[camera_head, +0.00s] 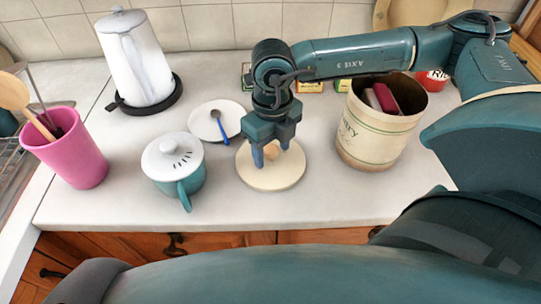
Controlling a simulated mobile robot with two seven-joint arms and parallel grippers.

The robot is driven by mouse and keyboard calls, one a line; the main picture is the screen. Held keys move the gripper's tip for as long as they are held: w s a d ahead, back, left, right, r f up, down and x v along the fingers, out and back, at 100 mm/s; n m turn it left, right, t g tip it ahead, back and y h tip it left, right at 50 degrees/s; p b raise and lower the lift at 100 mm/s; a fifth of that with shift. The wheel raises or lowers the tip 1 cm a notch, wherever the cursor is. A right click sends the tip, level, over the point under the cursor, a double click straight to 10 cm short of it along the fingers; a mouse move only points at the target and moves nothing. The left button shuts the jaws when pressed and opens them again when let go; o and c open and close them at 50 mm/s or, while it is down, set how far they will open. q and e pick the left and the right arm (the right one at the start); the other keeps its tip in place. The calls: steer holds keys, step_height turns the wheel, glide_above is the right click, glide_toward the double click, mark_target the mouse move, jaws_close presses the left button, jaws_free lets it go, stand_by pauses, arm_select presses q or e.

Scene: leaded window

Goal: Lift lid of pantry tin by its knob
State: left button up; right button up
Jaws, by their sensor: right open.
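The round cream lid (268,181) lies flat on the white counter, left of the pantry tin. Its wooden knob (271,153) stands at the middle. The pantry tin (370,139) is cream with green lettering, open on top, with dark red and pinkish items inside. My right gripper (271,156) points down over the lid with its fingers open. One finger shows on each side of the knob; whether they touch it I cannot tell. My left gripper is not in view.
A teal and white lidded mug (185,180) stands left of the lid. A white saucer (203,124) with a blue-handled spoon lies behind. A white kettle (136,62) and pink utensil pot (70,150) stand further left. Small tins (310,87) sit behind my right gripper. The counter front is clear.

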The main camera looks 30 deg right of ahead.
steer(key=c, duration=1.1)
steer(key=shift+o, duration=0.2)
steer(key=shift+r, duration=0.1)
